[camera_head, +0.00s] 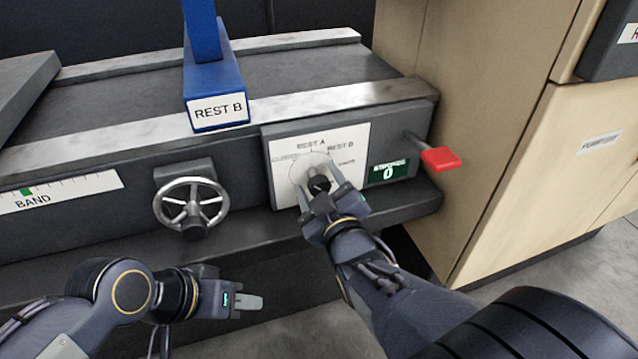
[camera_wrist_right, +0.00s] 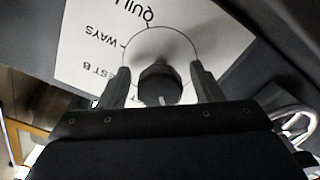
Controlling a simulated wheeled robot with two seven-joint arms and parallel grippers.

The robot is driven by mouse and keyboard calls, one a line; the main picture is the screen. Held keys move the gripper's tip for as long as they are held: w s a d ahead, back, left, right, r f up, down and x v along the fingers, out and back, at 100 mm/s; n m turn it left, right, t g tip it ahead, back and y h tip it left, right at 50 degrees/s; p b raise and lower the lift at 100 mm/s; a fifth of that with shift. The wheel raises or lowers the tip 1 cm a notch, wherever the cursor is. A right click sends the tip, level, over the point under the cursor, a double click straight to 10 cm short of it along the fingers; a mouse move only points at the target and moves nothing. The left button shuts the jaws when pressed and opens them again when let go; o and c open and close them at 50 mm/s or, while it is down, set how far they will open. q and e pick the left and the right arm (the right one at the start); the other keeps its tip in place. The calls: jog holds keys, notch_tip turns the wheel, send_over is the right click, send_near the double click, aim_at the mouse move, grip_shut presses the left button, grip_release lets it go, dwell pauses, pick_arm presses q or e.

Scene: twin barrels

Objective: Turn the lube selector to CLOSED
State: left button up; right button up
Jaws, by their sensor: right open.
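The lube selector is a dark knob (camera_head: 319,184) on a white dial plate (camera_head: 281,181) on the grey machine front. REST A and REST B read at the top of the dial; a label at its left is too blurred to read. My right gripper (camera_head: 314,172) is open, its fingers on either side of the knob. In the right wrist view the knob (camera_wrist_right: 160,84) sits between the fingers (camera_wrist_right: 160,82), with visible gaps; QUILL, WAYS and REST B read upside down. My left gripper (camera_head: 250,302) is low at left, away from the dial, jaws unclear.
A spoked handwheel (camera_head: 191,205) is left of the dial. A green display showing 0 (camera_head: 388,172) and a red-ended lever (camera_head: 438,159) are to its right. A blue REST B post (camera_head: 213,88) stands above. A tan cabinet (camera_head: 500,150) bounds the right side.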

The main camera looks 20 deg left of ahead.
jog(key=p+v, duration=0.1)
jog(key=v, duration=0.6)
jog(key=shift+s+d+p, duration=0.2)
jog(key=shift+s+p, duration=0.15)
jog(key=w+d+f+m+g+h, duration=0.1)
jog(key=d+f+m+g+h, duration=0.1)
jog(key=d+m, duration=0.4)
jog(key=d+f+m+g+h, duration=0.2)
jog(key=d+m+g, duration=0.1)
jog(key=d, duration=0.6)
jog(key=s+d+m+g+h, duration=0.2)
jog(key=s+d+m+g, duration=0.3)
jog(key=s+d, duration=1)
notch_tip(320, 180, up, 32)
jog(key=s+m+p, duration=0.1)
jog(key=s+p, duration=0.1)
jog(key=p, duration=3)
jog(key=shift+a+t+p, duration=0.25)
jog(key=shift+t+p, duration=0.05)
